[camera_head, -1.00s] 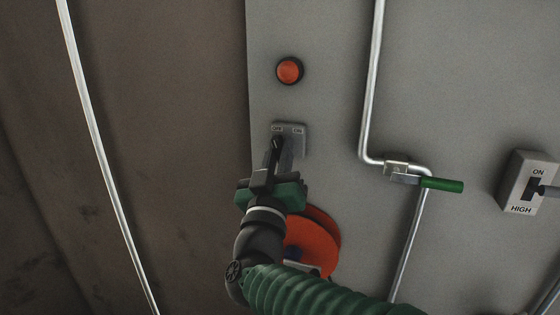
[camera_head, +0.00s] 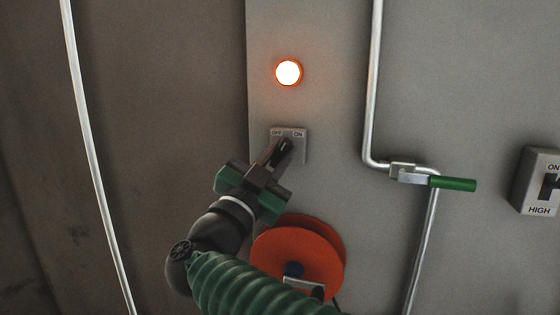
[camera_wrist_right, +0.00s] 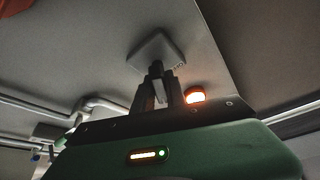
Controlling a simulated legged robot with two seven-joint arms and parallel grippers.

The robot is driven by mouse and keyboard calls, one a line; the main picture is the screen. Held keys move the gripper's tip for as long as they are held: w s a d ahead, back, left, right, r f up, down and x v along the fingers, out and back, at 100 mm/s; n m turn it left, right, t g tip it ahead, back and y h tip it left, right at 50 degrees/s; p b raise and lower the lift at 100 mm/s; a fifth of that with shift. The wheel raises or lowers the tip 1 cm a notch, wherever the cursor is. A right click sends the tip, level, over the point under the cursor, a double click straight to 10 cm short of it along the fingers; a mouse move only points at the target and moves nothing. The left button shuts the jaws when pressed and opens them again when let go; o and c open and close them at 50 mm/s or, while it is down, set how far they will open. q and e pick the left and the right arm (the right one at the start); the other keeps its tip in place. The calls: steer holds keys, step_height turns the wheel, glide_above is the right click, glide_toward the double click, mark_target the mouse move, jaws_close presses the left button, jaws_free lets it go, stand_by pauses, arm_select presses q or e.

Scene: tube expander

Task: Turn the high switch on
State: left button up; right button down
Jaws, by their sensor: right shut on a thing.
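The high switch (camera_head: 538,182) is a grey box marked ON and HIGH at the right edge of the head view. Its lever is cut off by the picture edge. My right gripper (camera_head: 284,146) is well left of it, at a small grey plate (camera_head: 301,151) marked OFF and ON. It is shut on the knob of that plate, and the fingers hide most of the knob. The fingers tilt up to the right, toward ON. The wrist view also shows the fingers (camera_wrist_right: 157,75) against the plate (camera_wrist_right: 168,48). My left gripper is not in view.
A round light (camera_head: 288,72) glows above the plate. An orange disc-shaped wheel (camera_head: 298,248) is below, close to my right arm. A metal pipe (camera_head: 372,90) with a green-handled valve (camera_head: 452,184) runs between the plate and the high switch.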

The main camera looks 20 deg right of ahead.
steer(key=shift+w+f+m, duration=0.1)
steer(key=shift+f+m, duration=0.15)
steer(key=shift+m, duration=0.15)
steer(key=c, duration=1.4)
jaws_free()
steer(key=shift+o, duration=0.2)
steer(key=shift+a+r, duration=0.1)
steer(key=b+v, duration=0.5)
steer(key=v, duration=1.2)
steer(key=shift+w+a+r, duration=0.15)
steer(key=shift+w, duration=0.05)
